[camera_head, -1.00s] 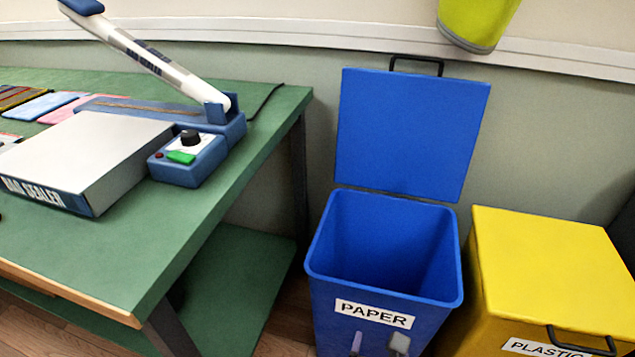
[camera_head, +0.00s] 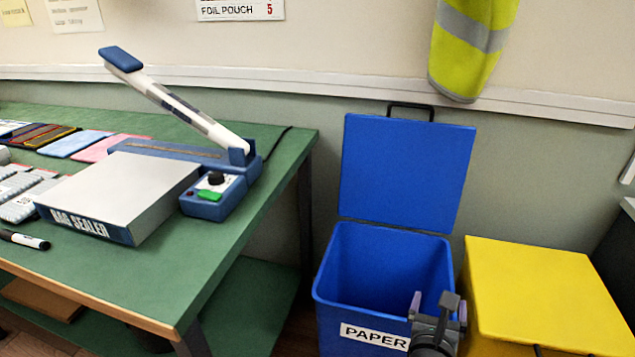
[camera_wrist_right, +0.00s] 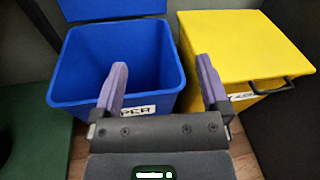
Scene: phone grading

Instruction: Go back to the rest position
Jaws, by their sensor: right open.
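My right gripper (camera_head: 436,310) shows at the lower right of the head view, in front of the blue paper bin (camera_head: 335,290). In the right wrist view the two purple fingers of my right gripper (camera_wrist_right: 162,88) are spread apart with nothing between them. Beyond them are the blue bin (camera_wrist_right: 62,85) on the left and the yellow bin (camera_wrist_right: 235,45) on the right. The blue bin's lid (camera_head: 405,170) stands open against the wall, and the part of the inside that I see looks empty. My left gripper is in neither view.
A green table (camera_head: 235,250) at the left holds a bag sealer (camera_head: 215,195) with its arm raised, its box (camera_head: 125,190), coloured pouches (camera_head: 75,143) and a marker (camera_head: 25,240). The yellow bin (camera_head: 545,290) is shut. A hi-vis vest (camera_head: 470,45) hangs on the wall.

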